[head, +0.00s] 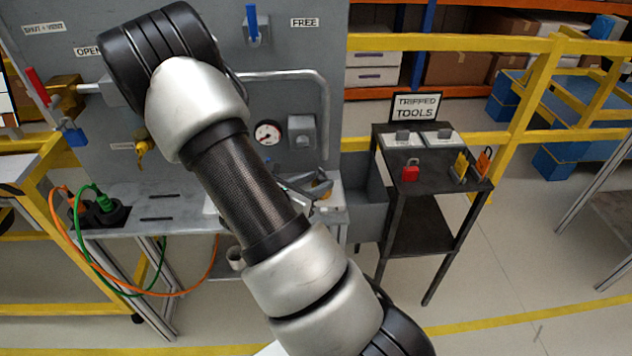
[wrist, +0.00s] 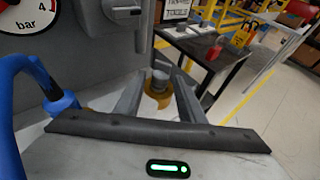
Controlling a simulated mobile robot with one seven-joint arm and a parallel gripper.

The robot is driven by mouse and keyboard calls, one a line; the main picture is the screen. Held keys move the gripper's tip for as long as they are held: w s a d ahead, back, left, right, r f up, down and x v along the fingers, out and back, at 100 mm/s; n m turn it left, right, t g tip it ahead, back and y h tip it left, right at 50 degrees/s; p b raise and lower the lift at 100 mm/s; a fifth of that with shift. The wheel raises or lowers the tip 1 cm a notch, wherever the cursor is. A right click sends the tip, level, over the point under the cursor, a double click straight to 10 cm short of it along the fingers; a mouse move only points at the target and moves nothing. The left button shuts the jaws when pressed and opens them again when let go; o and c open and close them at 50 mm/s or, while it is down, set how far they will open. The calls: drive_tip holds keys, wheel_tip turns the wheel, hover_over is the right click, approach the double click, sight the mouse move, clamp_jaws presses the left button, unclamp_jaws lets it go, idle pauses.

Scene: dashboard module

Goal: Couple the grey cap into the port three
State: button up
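A small grey cylindrical piece (wrist: 160,76) stands above a yellow-brass ring (wrist: 157,98) in the middle of the wrist view; it looks like the grey cap, but I cannot be sure. My gripper (wrist: 163,78) has its two fingers apart, one on each side of this piece. I see no clear sign of the fingers pressing on it. In the head view my gripper (head: 303,187) is low over the bench, partly hidden by my arm, close to a brass-coloured part (head: 321,188). No port marked three is readable.
A pressure gauge (head: 267,133) and grey box (head: 301,131) are on the panel behind. A blue curved part (wrist: 40,85) is close at the wrist view's left. A dark stand (head: 432,165) with padlocks is to the right. Orange and green cables hang at left.

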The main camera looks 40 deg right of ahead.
drive_tip(key=shift+o, duration=0.4)
drive_tip(key=p+v, duration=0.2)
drive_tip(key=v, duration=1.5)
drive_tip(key=shift+a+r, duration=0.15)
drive_tip(key=shift+a, duration=0.05)
drive_tip(key=s+r+m+g+y+p, duration=0.55)
drive_tip(key=s+r+m, duration=0.35)
drive_tip(key=r+m, duration=0.4)
drive_tip(key=s+a+r+m+t+y+p, duration=0.1)
drive_tip(key=a+r+m+t+y+p, duration=0.2)
drive_tip(key=r, duration=0.6)
drive_tip(key=s+a+r+m+t+y+p, duration=0.1)
drive_tip(key=a+r+m+t+y+p, duration=0.2)
drive_tip(key=r, duration=0.6)
drive_tip(key=a+m+y, duration=0.2)
drive_tip(key=a, duration=0.1)
drive_tip(key=shift+s+r+m+t, duration=0.3)
drive_tip(key=shift+t, duration=0.05)
